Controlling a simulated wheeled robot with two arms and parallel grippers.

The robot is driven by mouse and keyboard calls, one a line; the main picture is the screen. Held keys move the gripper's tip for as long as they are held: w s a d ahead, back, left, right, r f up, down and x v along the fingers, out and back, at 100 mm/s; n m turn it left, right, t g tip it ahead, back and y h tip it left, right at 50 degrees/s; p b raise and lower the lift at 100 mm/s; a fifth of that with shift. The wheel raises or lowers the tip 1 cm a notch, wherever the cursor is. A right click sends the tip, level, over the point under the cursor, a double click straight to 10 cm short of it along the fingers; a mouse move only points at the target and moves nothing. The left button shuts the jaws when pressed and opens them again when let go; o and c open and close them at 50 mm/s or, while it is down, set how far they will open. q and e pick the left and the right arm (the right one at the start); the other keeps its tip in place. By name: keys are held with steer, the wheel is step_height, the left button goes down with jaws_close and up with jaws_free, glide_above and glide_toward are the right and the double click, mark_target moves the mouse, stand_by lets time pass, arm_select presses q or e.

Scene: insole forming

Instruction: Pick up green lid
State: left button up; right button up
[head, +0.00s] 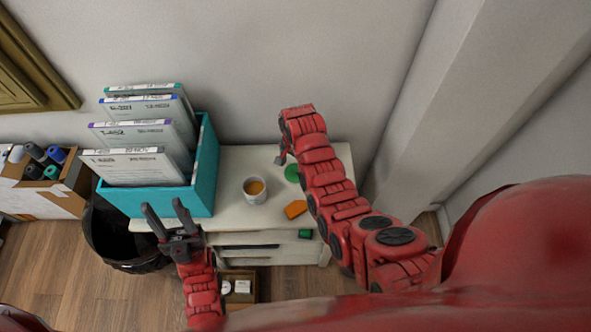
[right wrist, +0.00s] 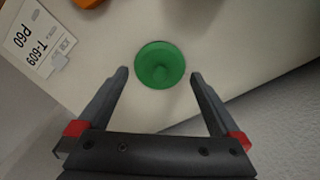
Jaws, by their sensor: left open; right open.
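The green lid (head: 292,173) lies on the white cabinet top, partly covered by my right arm in the head view. In the right wrist view the round green lid (right wrist: 160,65), with a small knob in its middle, sits just beyond and between the open fingertips of my right gripper (right wrist: 160,76). The gripper is empty. In the head view the right gripper (head: 281,158) is mostly hidden behind its own arm. My left gripper (head: 166,212) is open and empty, in front of the cabinet's left side, near the teal box.
A white cup with orange-brown contents (head: 255,190) and an orange piece (head: 295,209) stand on the cabinet top (head: 237,163). A teal box of files (head: 206,170) fills its left side. A black bin (head: 117,236) is at left. A wall is close behind.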

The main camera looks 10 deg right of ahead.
mark_target(291, 172)
steer(key=shift+f, duration=1.2)
steer(key=shift+c, duration=0.3)
steer(key=c, duration=0.9)
